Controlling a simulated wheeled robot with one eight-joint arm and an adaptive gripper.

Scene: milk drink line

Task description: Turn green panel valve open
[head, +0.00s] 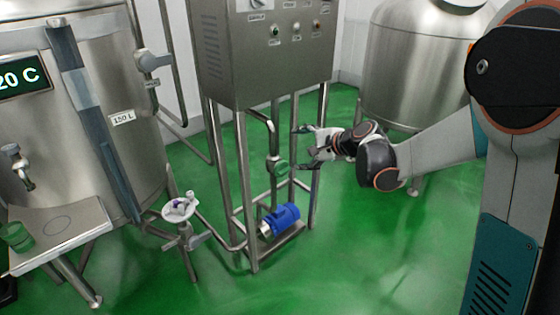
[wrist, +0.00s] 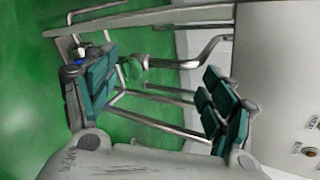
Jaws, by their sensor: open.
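The green panel valve (head: 281,168) is a small round green handle on a steel pipe below the grey control panel in the head view. In the wrist view the green valve (wrist: 130,68) shows past the fingers, nearer the left finger, with its steel pipe running to the right. My gripper (head: 306,148) is open and empty, just right of the valve and slightly above it in the head view. In the wrist view its two teal-padded fingers (wrist: 158,65) are spread wide. The fingers look apart from the valve, though the exact gap is hard to tell.
The control panel (head: 265,50) hangs above on steel legs. A blue pump (head: 284,218) sits low in the frame. A white handwheel valve (head: 180,207) and a steel tank (head: 70,120) are at left. Another tank (head: 415,70) stands behind. Green floor lies open at front.

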